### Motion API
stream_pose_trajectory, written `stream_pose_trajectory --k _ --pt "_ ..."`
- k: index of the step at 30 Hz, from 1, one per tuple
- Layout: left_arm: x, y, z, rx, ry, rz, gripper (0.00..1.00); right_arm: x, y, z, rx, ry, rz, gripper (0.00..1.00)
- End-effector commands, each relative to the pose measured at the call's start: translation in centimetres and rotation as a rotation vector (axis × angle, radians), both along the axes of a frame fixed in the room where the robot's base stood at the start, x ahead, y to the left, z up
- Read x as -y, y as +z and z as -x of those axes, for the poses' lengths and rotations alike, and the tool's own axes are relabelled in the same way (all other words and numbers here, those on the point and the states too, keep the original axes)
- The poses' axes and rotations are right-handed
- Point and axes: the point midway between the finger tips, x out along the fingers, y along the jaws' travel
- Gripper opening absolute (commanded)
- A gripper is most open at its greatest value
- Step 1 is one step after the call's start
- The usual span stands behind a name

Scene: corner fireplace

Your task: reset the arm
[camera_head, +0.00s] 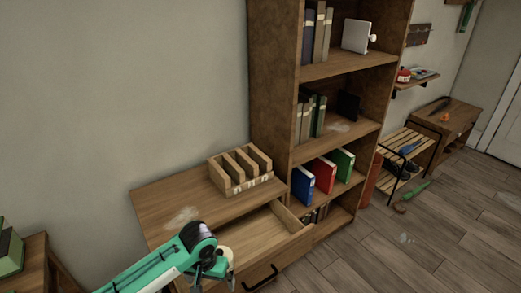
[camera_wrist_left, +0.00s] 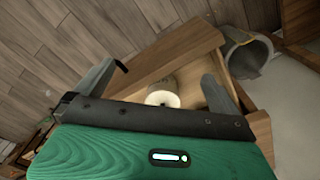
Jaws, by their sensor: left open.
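My green left arm comes in from the lower left in the head view, with its left gripper (camera_head: 216,270) low over the front of the wooden cabinet (camera_head: 155,205). In the left wrist view the left gripper (camera_wrist_left: 157,88) is open, its two grey fingers spread wide. A pale round object (camera_wrist_left: 163,94), like a roll or jar, shows between the fingers over the open drawer (camera_wrist_left: 160,65); I cannot tell its distance from them. The drawer (camera_head: 275,235) is pulled out in the head view. My right gripper is not in view.
A wooden slotted organizer (camera_head: 240,170) stands on the cabinet top. A tall bookshelf (camera_head: 272,70) with binders rises behind at the right. A grey cylindrical bin (camera_wrist_left: 248,52) shows in the wrist view. The floor (camera_head: 440,225) at the right is mostly clear.

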Motion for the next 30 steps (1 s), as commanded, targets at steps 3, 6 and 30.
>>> stream_pose_trajectory --k 3,6,30 --pt "0.7 -0.2 0.8 0.008 -0.018 0.024 1.0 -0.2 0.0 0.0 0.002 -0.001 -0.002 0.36" --pt "1.3 -0.4 1.6 0.018 -0.037 0.045 1.0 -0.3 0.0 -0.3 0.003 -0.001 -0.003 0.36" --pt "0.7 -0.3 13.3 0.239 -0.077 0.212 1.0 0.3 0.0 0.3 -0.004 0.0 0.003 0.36"
